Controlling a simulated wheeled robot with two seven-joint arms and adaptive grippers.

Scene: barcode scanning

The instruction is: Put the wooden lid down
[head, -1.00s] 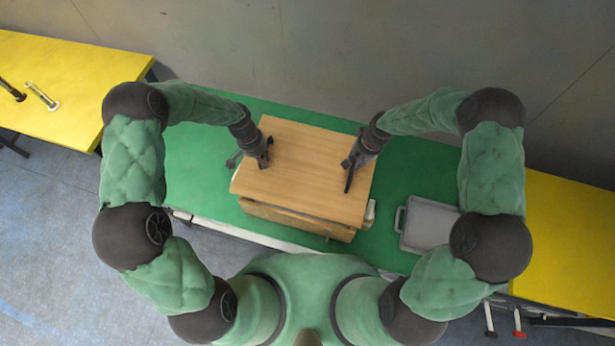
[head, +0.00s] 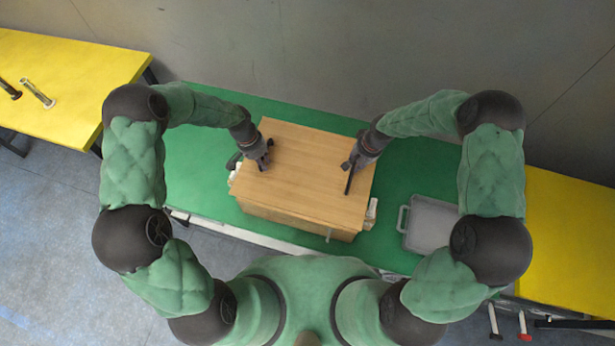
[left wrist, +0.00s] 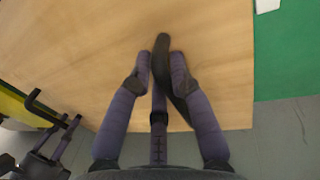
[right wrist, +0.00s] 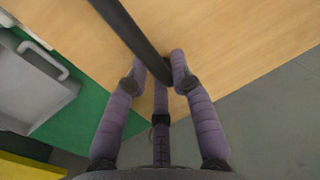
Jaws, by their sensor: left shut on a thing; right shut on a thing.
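The wooden lid (head: 308,165) is a flat light-wood board lying level over the wooden box (head: 285,223) on the green table. Its edges line up with the box walls, and no gap shows at the front. My left gripper (head: 265,160) is shut on a dark strap-like handle (left wrist: 162,45) on the lid's left side. My right gripper (head: 350,168) is shut on a similar dark handle (right wrist: 125,25) on its right side. The lid's surface also shows in the left wrist view (left wrist: 75,55) and right wrist view (right wrist: 235,35). The box's inside is hidden.
A grey tray (head: 430,222) stands right of the box on the green table (head: 196,170). A small white object (head: 371,211) sits close to the box's right side. Yellow tables stand left (head: 75,75) and right (head: 570,230). A grey wall rises behind.

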